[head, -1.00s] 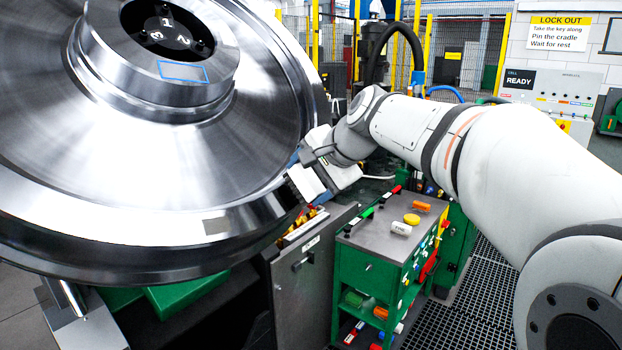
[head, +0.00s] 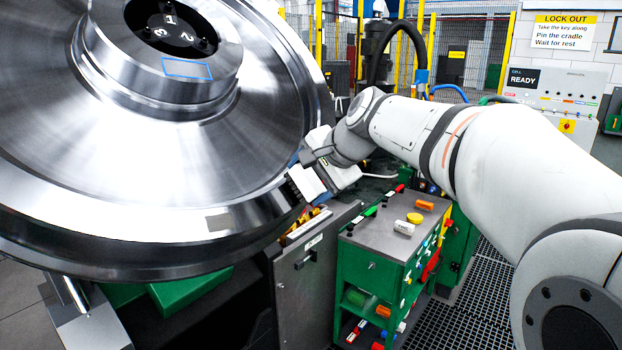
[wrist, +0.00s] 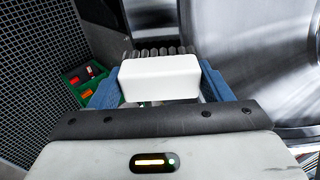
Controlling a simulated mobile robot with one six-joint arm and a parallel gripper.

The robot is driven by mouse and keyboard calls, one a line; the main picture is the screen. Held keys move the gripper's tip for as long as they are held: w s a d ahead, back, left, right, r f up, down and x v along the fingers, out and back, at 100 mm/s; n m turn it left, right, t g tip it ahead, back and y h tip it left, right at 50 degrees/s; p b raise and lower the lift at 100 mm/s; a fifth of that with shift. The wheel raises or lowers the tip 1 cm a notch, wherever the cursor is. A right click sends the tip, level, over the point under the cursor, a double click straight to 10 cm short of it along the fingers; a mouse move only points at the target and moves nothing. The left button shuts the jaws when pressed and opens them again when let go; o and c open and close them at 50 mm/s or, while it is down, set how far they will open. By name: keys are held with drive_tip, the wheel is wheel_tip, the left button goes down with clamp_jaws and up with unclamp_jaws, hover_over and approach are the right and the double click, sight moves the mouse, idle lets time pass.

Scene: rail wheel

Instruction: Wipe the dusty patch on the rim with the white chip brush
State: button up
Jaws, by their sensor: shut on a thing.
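The large steel wheel (head: 150,130) fills the left of the head view, tilted. A dull grey-brown dusty patch (head: 220,222) shows on its lower rim. My gripper (head: 300,177) is beside the rim's right side, to the right of and above the patch. In the wrist view my gripper's blue fingers (wrist: 160,92) are shut on the white chip brush (wrist: 160,78), with its dark bristles pointing away. The brush is apart from the patch; I cannot tell whether the bristles touch the wheel.
A green tool cart (head: 385,250) stands below my arm, with a yellow disc (head: 415,217), an orange cylinder (head: 424,205) and a white cylinder (head: 404,228) on top. A grey cabinet (head: 315,270) stands left of it. A control panel (head: 555,95) is at the back right.

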drive_tip(key=shift+w+a+f, duration=0.2)
drive_tip(key=shift+a+f, duration=0.05)
drive_tip(key=shift+f, duration=0.05)
drive_tip(key=shift+w, duration=0.1)
drive_tip(key=shift+w+d+r+p, duration=0.2)
drive_tip(key=shift+w+d+p, duration=0.15)
drive_tip(key=shift+w, duration=0.25)
drive_tip(key=shift+w+d+r+p, duration=0.25)
drive_tip(key=shift+w+d, duration=0.1)
drive_tip(key=shift+w, duration=0.2)
drive_tip(key=w+d+p, duration=0.2)
drive_tip(key=w, duration=0.2)
drive_tip(key=shift+s+a+f+b, duration=0.2)
drive_tip(key=shift+s+a+b, duration=0.4)
drive_tip(key=shift+s, duration=0.5)
drive_tip(key=shift+s+a+f+b, duration=0.15)
drive_tip(key=shift+s+a+b, duration=0.35)
drive_tip(key=shift+s, duration=0.55)
drive_tip(key=shift+s+a+f+b, duration=0.2)
drive_tip(key=shift+s+a+b, duration=0.4)
drive_tip(key=shift+s, duration=0.5)
